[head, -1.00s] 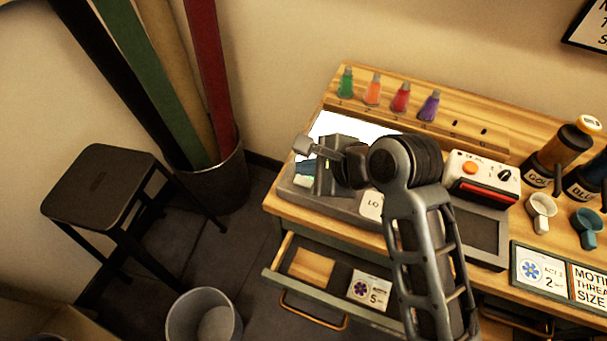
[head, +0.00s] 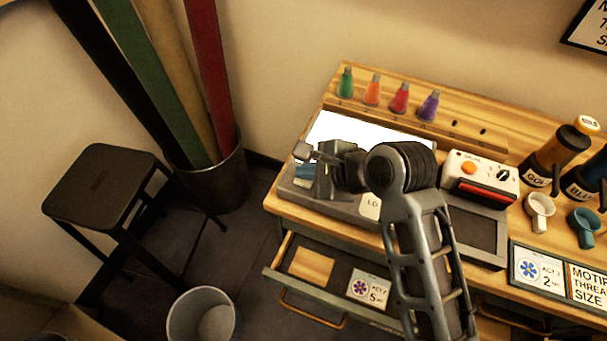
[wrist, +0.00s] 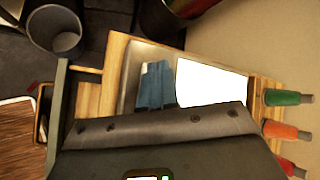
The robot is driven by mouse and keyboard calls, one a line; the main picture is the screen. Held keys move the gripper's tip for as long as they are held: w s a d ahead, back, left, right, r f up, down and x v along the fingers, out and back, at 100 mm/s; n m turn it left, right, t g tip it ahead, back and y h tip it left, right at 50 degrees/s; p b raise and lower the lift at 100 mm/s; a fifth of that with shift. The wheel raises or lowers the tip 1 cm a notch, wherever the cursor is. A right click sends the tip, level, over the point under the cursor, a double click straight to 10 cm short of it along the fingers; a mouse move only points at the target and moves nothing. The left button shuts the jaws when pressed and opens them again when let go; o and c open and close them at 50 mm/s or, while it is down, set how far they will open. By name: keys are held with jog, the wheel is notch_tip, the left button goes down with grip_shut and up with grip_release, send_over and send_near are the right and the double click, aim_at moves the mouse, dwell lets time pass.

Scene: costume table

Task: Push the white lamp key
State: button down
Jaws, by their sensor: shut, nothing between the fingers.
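My gripper (head: 324,186) is over the left part of the grey tray (head: 290,188) on the table. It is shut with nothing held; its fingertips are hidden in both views. A bright white panel (head: 345,128) lies behind it and also shows in the wrist view (wrist: 210,85). A blue piece (wrist: 155,86) lies beside that panel.
A white box (head: 480,175) with an orange button, black knob and red bar stands to the right. Several coloured bottles (head: 400,98) line the back ledge. An open drawer (head: 335,285) juts out in front. A stool (head: 100,185) and bin (head: 203,316) stand left.

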aim_at(308, 182)
jog(key=shift+f, duration=0.2)
jog(key=shift+r, duration=0.2)
jog(key=shift+r+p, duration=0.75)
jog(key=shift+p, duration=0.55)
notch_tip(308, 182, up, 2)
jog(key=p, duration=0.3)
jog(key=shift+r, duration=0.25)
notch_tip(308, 182, up, 3)
jog(key=shift+r, duration=0.2)
